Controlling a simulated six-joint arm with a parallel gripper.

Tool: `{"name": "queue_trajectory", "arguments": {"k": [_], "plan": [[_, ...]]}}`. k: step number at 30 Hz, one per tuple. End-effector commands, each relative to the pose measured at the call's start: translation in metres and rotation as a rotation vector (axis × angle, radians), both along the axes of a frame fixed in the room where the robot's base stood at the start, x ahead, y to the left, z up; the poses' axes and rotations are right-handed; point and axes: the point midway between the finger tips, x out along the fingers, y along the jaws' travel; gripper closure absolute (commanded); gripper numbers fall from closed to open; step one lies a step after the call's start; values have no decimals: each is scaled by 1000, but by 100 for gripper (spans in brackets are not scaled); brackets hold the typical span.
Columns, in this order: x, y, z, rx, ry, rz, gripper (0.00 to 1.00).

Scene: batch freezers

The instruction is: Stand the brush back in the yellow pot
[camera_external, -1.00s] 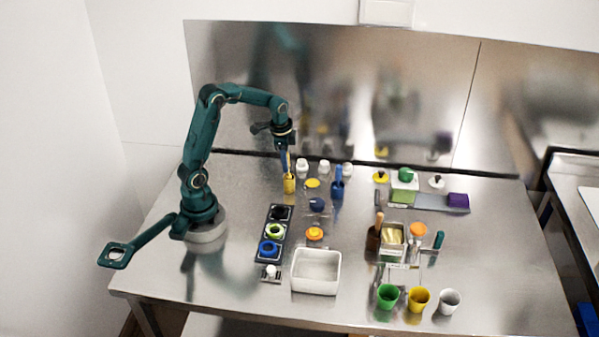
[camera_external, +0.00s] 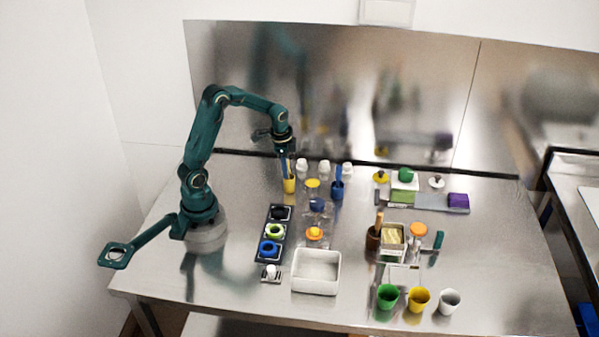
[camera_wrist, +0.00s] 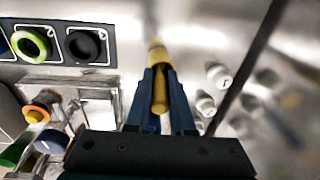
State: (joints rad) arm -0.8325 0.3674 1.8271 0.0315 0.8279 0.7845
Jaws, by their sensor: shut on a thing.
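The yellow pot (camera_external: 289,185) stands upright on the steel table, left of a blue pot. My gripper (camera_external: 285,165) is directly above it, pointing down. In the wrist view my gripper (camera_wrist: 161,100) is shut on the brush, whose yellow handle (camera_wrist: 160,92) shows between the blue fingers. The yellow pot (camera_wrist: 158,54) lies just beyond the fingertips, in line with the brush. The brush's lower end is hidden, and I cannot tell how deep it sits in the pot.
A blue pot (camera_external: 337,190) with a blue brush stands to the right. White bottles (camera_external: 302,165) stand behind, near the steel back wall. A dark tray with coloured rings (camera_external: 272,232) and a white bin (camera_external: 316,271) are in front. The table left of the tray is clear.

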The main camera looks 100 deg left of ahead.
Motion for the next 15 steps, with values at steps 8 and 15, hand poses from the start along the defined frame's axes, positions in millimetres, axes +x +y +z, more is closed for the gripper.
{"name": "queue_trajectory", "arguments": {"k": [8,15], "plan": [[0,0,-1,0,0,0,100],[0,0,-1,0,0,0,44]]}}
